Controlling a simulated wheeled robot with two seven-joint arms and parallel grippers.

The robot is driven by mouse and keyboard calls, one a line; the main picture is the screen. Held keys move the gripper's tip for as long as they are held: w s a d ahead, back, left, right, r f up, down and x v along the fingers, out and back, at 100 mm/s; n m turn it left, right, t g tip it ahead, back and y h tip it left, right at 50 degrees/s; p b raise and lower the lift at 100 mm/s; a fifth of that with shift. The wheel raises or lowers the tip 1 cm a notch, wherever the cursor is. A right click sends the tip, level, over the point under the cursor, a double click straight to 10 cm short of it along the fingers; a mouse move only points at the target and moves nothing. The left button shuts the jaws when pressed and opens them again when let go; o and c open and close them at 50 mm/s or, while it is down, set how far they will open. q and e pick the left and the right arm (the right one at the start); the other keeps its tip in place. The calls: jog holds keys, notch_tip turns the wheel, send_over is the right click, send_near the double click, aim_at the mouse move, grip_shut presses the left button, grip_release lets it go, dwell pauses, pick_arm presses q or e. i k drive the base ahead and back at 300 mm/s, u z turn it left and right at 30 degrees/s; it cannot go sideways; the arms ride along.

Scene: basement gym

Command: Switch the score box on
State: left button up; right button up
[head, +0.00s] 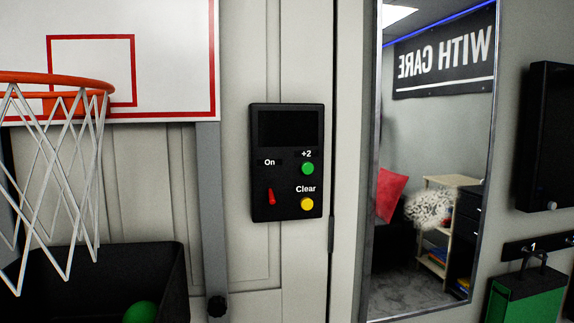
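The score box (286,163) is a black panel mounted on the pale door, near the middle of the head view. Its screen (288,128) at the top is dark. A red switch lever (271,196) sits at its lower left, below the word "On", and leans slightly. A green "+2" button (307,168) and a yellow "Clear" button (307,204) are on its right side. Neither gripper shows in the head view.
A basketball hoop (60,79) with a white net hangs at the left, above a black bin (172,275) holding a green ball (141,312). A grey post (213,200) stands left of the box. A mirror (440,130) and a green case (525,298) are to the right.

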aim_at(271, 199)
jog(key=z, duration=0.15)
jog(key=k, duration=0.5)
jog(key=z, duration=0.65)
jog(key=k, duration=0.85)
jog(key=z, duration=0.3)
jog(key=i, duration=1.25)
jog(key=u, duration=1.15)
jog(key=i, duration=0.8)
jog(key=u, duration=0.85)
